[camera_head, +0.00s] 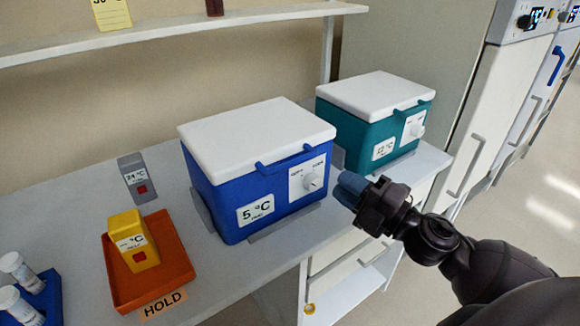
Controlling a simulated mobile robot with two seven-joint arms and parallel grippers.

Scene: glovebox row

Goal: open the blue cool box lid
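The blue cool box (222,204) stands on the bench with its white lid (255,134) down flat. A blue handle (283,158) sticks out at the front edge of the lid. A dial panel and a 5 °C label are on its front. My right gripper (349,189) is in front of the bench, to the right of the blue box and apart from it, with its blue-grey fingertips pointing left toward the box. The fingertips appear close together, but I cannot tell whether they are open or shut. I see nothing held. My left gripper is out of view.
A teal cool box (362,133) with a white lid stands behind to the right. An orange tray (176,262) holds a yellow block (135,244). A grey block (133,174) and a blue rack of vials (45,300) are at left. A shelf (190,26) runs above.

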